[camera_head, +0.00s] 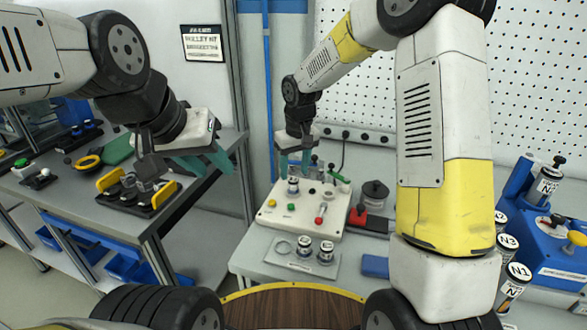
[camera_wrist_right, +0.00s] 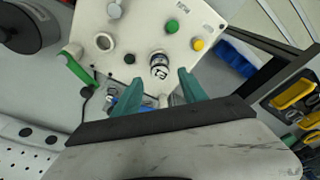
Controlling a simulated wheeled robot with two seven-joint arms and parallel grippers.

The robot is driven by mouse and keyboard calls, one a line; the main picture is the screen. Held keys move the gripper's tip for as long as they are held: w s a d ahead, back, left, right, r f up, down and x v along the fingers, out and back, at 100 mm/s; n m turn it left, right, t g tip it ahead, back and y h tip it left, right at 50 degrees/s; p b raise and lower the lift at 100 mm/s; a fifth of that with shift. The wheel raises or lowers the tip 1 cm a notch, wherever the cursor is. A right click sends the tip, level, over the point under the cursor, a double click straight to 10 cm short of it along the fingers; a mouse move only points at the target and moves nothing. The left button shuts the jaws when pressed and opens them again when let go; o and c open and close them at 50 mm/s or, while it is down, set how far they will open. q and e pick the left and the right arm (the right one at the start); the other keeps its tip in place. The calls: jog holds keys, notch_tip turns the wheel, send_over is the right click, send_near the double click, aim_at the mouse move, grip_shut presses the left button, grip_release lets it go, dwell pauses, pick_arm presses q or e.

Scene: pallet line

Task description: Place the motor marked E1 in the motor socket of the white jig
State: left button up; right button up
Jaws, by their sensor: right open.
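The white jig (camera_head: 318,222) stands on the grey table and fills the upper part of the right wrist view (camera_wrist_right: 140,18). A silver-and-black motor (camera_head: 293,186) stands upright on the jig, towards its back left. It also shows in the right wrist view (camera_wrist_right: 159,66), but its marking is too small to read surely. My right gripper (camera_head: 295,158) is above this motor, open, with its fingertips (camera_wrist_right: 158,88) either side of the motor's position and a visible gap. My left gripper (camera_head: 208,162) hangs over the left bench, its teal fingers apart and empty.
A grey tray (camera_head: 290,268) in front of the jig holds two motors (camera_head: 304,246) and an empty round place. A red block with a dark round part (camera_head: 372,202) stands right of the jig. Motors marked N (camera_head: 518,271) and a blue machine (camera_head: 550,235) are at far right.

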jog(key=s+d+r+m+t, duration=0.1)
jog(key=s+d+r, duration=0.35)
jog(key=r, duration=0.35)
jog(key=s+d+r+m+t, duration=0.1)
jog(key=s+d+r, duration=0.2)
jog(key=s+r, duration=0.4)
jog(key=s+d+r+m+t, duration=0.1)
jog(key=s+d, duration=0.2)
jog(key=s, duration=0.4)
jog(key=s+d+r+m+t+y, duration=0.1)
jog(key=s+d+r, duration=0.1)
jog(key=s, duration=0.5)
jog(key=shift+s+d+m+t, duration=0.3)
jog(key=shift+d+m, duration=0.1)
jog(key=shift+d, duration=0.3)
jog(key=shift+r, duration=0.1)
